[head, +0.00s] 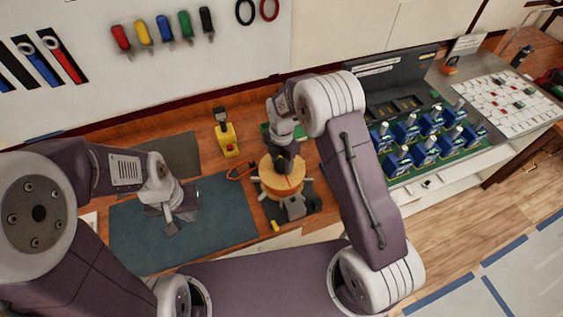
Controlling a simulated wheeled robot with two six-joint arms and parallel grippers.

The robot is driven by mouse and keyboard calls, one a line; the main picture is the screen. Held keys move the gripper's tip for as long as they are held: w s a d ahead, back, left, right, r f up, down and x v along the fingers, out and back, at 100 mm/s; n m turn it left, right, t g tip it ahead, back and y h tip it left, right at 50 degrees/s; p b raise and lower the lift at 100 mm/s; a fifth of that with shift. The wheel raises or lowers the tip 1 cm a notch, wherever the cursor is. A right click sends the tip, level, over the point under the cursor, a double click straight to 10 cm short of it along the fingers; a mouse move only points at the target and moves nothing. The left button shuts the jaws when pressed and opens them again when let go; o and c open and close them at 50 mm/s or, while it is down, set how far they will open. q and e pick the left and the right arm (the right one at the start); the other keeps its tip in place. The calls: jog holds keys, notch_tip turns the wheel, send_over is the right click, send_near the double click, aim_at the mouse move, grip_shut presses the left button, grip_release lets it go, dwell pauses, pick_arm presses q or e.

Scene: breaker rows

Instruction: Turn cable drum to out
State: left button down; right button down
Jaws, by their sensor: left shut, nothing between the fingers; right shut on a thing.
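The cable drum (287,181) is an orange-yellow round drum with light pegs around its rim, on a dark base on the wooden bench. My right gripper (284,164) reaches down onto the top of the drum and is shut on a part there; the held part is mostly hidden by the fingers. An orange cable loop (238,172) lies left of the drum. My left gripper (176,220) is shut and empty above the blue-grey mat (222,235). No readable "out" mark shows.
A yellow tool (227,139) stands behind the mat. Several blue breakers (424,150) stand in rows on a green panel at right. A white board with small tiles (497,106) lies beyond. Coloured screwdrivers (163,30) hang on the wall. The mat's surface is clear.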

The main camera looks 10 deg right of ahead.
jog(key=shift+w+r, duration=0.15)
jog(key=c, duration=1)
grip_release()
jog(key=shift+c, duration=0.2)
jog(key=o, duration=0.4)
notch_tip(320, 180, up, 9)
jog(key=shift+b, duration=1.1)
